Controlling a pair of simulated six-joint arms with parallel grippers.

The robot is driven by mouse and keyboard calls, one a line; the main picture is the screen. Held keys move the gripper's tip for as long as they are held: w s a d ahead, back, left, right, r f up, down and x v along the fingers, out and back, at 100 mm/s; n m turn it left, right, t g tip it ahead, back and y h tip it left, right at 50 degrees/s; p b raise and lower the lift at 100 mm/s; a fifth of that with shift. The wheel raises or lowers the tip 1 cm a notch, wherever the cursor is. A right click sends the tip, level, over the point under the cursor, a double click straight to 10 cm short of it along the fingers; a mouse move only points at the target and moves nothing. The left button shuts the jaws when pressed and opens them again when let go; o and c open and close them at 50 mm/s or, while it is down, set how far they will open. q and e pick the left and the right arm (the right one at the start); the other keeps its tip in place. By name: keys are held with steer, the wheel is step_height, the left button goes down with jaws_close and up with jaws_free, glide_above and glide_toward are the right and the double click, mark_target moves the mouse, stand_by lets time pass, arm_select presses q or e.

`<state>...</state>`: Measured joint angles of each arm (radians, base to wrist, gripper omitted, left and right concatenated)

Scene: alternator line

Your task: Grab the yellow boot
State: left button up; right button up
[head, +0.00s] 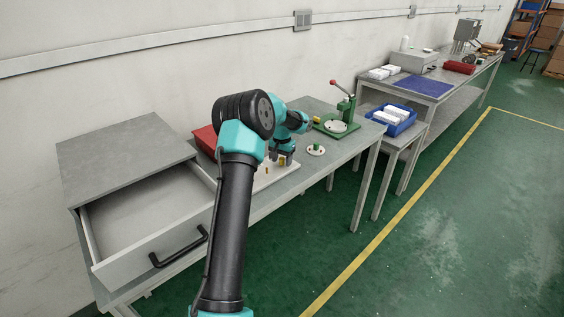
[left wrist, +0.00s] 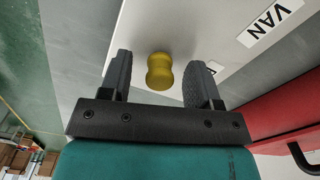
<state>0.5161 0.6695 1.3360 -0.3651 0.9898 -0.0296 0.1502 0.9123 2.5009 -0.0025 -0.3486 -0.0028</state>
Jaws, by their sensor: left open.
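The yellow boot (left wrist: 160,72) is a small waisted piece on a white board (left wrist: 185,25) with printed labels. In the left wrist view it lies between the two dark fingers of my left gripper (left wrist: 158,66), with gaps on both sides. The gripper is open and empty. In the head view my left gripper (head: 283,157) is low over the white board (head: 266,182) on the bench, and a bit of the yellow boot (head: 282,161) shows beside the fingers. My arm hides part of the board. My right gripper is not in view.
A red bin (head: 205,139) stands behind my arm, close to the board. An open drawer (head: 150,215) is at left. A green press (head: 342,118) and a round white fixture (head: 316,150) stand to the right. A blue tray (head: 391,121) is on a lower table.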

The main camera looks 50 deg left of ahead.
mark_target(282, 158)
arm_select(q)
steer(key=c, duration=1)
steer(key=shift+r, duration=0.1)
steer(key=shift+r, duration=1.8)
steer(key=s+d+r, duration=0.1)
steer(key=s+d, duration=0.9)
steer(key=d, duration=0.2)
steer(key=shift+s+r, duration=0.15)
steer(key=shift+s, duration=0.1)
